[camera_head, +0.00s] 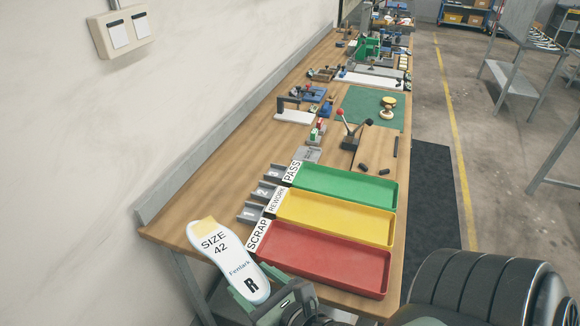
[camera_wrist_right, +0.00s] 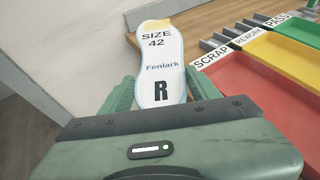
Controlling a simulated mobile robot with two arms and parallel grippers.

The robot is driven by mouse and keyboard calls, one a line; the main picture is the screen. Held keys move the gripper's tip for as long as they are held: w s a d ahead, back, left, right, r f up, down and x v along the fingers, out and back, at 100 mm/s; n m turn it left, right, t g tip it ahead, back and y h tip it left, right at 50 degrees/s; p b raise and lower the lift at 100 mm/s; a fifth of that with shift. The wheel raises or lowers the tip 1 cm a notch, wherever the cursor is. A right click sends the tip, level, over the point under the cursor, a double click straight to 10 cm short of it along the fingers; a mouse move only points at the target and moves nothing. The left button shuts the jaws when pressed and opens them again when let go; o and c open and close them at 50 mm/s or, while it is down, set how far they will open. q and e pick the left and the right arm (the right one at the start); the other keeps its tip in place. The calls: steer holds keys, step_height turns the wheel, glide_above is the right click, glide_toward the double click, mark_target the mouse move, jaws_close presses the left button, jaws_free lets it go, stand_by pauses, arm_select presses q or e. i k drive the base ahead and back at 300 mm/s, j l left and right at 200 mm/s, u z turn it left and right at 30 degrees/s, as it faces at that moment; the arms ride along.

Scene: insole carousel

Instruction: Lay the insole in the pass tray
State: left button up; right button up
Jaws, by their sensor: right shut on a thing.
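The white insole (camera_head: 228,258), printed "SIZE 42", "Fenlark" and "R", has a yellowish end pointing away from me. My right gripper (camera_head: 262,296) is shut on its near end, by the "R", at the table's near left corner. The insole also fills the upper middle of the right wrist view (camera_wrist_right: 160,60), between the green fingers (camera_wrist_right: 160,98). The green pass tray (camera_head: 348,187) is the farthest of three trays, labelled PASS, and looks empty. It shows partly at the right wrist view's top right corner (camera_wrist_right: 313,35). My left gripper is not in view.
The yellow rework tray (camera_head: 335,219) and red scrap tray (camera_head: 325,262) lie nearer than the pass tray, both empty. Grey numbered slots (camera_head: 262,195) stand left of the labels. Beyond the trays are a red-knobbed lever (camera_head: 347,135) and a green mat (camera_head: 365,108). A wall borders the left.

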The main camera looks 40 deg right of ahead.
mark_target(344, 191)
steer(key=k+l+u, duration=0.2)
steer(key=u, duration=0.3)
steer(key=k+u, duration=0.3)
steer(key=u, duration=0.2)
steer(key=k+u, duration=0.3)
steer(key=u, duration=0.2)
steer(key=k+u, duration=0.25)
steer(key=u, duration=0.25)
steer(key=k+l+u, duration=0.15)
steer(key=k+u, duration=0.5)
steer(key=k, duration=0.15)
steer(key=k+l+z, duration=0.4)
steer(key=l, duration=0.2)
steer(key=k+l+z, duration=0.2)
steer(key=l, duration=0.2)
steer(key=k+l+z, duration=0.2)
steer(key=l, duration=0.2)
steer(key=k+l+z, duration=0.2)
steer(key=l, duration=0.2)
steer(key=k+l+z, duration=0.2)
steer(key=l, duration=0.2)
steer(key=i, duration=0.1)
